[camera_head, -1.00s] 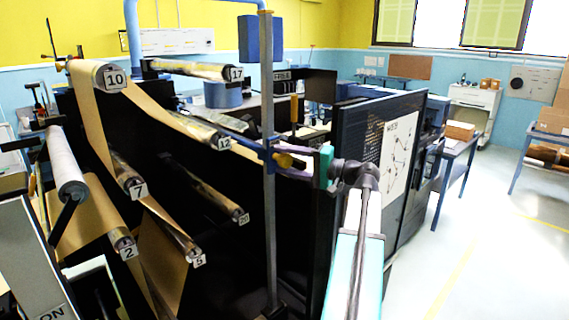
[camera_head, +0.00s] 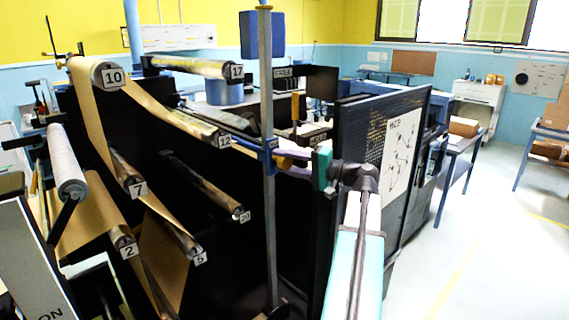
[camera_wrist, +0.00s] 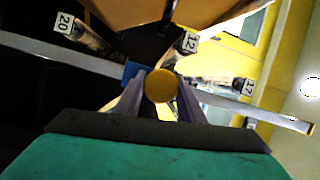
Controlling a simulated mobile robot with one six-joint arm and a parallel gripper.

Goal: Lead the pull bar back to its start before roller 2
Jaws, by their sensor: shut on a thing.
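The pull bar (camera_head: 270,215) is a long grey bar standing nearly upright in front of the machine, right of the numbered rollers. A blue block (camera_head: 268,147) with a yellow knob sits partway up it. My gripper (camera_head: 287,158) is shut on the yellow knob from the right. In the wrist view the round end of the knob (camera_wrist: 160,86) shows between my fingers, and the bar (camera_wrist: 60,56) crosses behind it. Roller 2 (camera_head: 122,238) is at the lower left, well left of the bar. Whether paper touches the bar cannot be told.
Kraft paper (camera_head: 90,125) runs over roller 10 (camera_head: 108,74) and past roller 7 (camera_head: 126,172). Rollers 12 (camera_head: 205,130), 5 (camera_head: 187,245), 20 (camera_head: 225,203) and 17 (camera_head: 200,67) stick out nearby. A dark panel (camera_head: 375,180) stands right of my gripper.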

